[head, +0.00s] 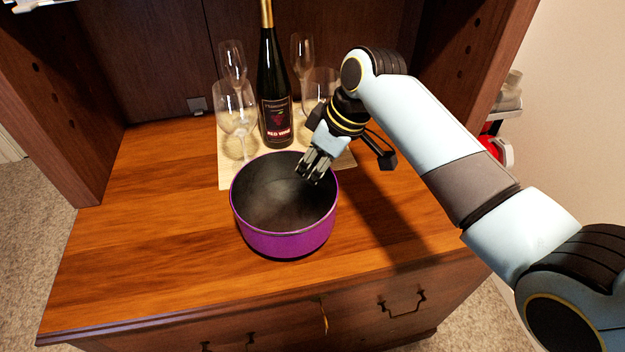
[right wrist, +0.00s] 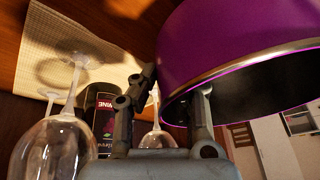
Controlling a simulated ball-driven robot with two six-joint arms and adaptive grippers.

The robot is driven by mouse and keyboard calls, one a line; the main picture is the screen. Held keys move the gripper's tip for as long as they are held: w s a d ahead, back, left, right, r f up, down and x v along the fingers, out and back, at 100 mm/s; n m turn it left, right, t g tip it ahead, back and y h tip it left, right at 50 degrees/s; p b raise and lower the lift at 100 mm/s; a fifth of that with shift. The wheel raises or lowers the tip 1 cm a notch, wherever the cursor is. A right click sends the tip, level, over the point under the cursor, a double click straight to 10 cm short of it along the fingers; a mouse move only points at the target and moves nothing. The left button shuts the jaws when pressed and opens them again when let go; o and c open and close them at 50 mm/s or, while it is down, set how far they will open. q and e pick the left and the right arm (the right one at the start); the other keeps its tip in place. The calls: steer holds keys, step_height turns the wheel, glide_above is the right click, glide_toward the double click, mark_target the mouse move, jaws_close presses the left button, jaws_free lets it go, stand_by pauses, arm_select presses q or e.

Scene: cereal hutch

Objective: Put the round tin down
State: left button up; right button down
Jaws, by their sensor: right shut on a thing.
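The round tin (head: 285,243) is a purple, open-topped pot with a dark inside, upright over the front middle of the wooden hutch top (head: 150,215). My right gripper (head: 311,174) is shut on the tin's far right rim. In the right wrist view, the purple wall (right wrist: 230,40) fills the upper right, and one finger of the gripper (right wrist: 172,88) goes inside the rim while the other is outside. I cannot tell whether the tin's base touches the wood. My left gripper is not in view.
Behind the tin, a wine bottle (head: 271,85) and several clear glasses (head: 237,110) stand on a pale woven mat (head: 231,178). The tin is close to the mat's front edge. Wooden side walls (head: 60,100) bound the hutch. The top is bare at left and front right.

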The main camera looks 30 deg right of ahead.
step_height(320, 180, down, 3)
steer(key=shift+f, duration=0.15)
steer(key=c, duration=1.5)
jaws_free()
